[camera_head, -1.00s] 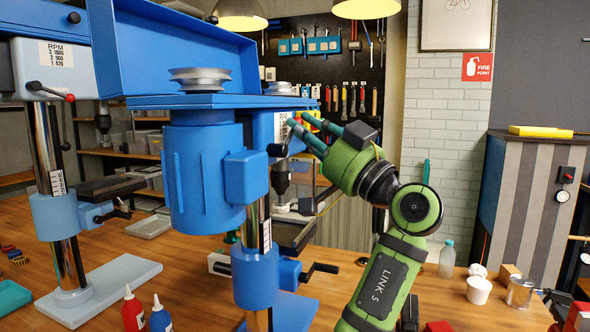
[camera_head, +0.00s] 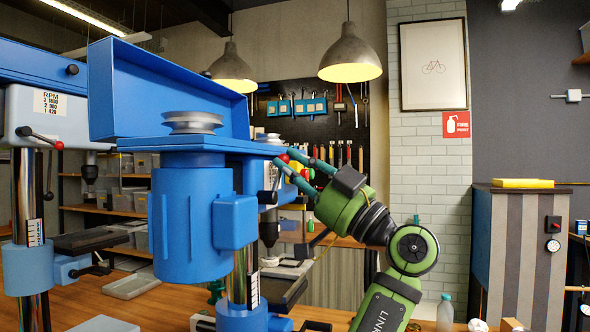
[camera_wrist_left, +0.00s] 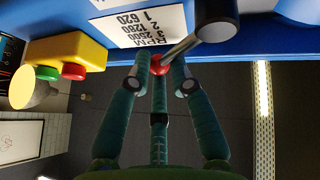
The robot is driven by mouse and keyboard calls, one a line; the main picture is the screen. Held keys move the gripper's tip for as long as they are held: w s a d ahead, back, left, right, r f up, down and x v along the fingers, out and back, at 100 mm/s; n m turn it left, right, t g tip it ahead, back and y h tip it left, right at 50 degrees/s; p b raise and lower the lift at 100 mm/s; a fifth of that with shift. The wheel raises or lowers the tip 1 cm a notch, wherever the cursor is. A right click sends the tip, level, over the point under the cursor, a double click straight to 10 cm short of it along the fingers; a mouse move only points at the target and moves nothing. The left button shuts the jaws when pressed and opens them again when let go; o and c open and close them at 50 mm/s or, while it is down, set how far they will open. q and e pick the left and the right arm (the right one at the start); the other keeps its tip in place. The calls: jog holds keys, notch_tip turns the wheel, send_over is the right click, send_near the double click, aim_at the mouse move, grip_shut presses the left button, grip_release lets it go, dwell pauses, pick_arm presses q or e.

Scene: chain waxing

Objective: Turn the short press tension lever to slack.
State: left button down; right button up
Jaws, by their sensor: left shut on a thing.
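The short press has a blue head, its front largely hidden behind the blue motor (camera_head: 192,225) in the head view. In the left wrist view, its tension lever (camera_wrist_left: 190,45) is a metal rod running from a dark round hub (camera_wrist_left: 215,18) to a red ball knob (camera_wrist_left: 160,66). My left gripper (camera_wrist_left: 160,75) is shut on this knob, its green fingers around it. In the head view, my left gripper (camera_head: 287,168) reaches the right side of the press head, and the red knob (camera_head: 284,158) shows at its fingertips. My right gripper is in neither view.
A speed label (camera_wrist_left: 145,25) and a yellow box (camera_wrist_left: 70,55) with green and red buttons sit by the lever. An open blue belt cover (camera_head: 165,90) stands over the press. A taller press (camera_head: 35,200) stands at left. Lamps hang at the back.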

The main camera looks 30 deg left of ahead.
pick_arm(q)
jog(key=shift+r, duration=0.15)
jog(key=c, duration=1.1)
grip_release()
jog(key=shift+a, duration=0.1)
jog(key=shift+o, duration=0.2)
jog(key=shift+a, duration=0.15)
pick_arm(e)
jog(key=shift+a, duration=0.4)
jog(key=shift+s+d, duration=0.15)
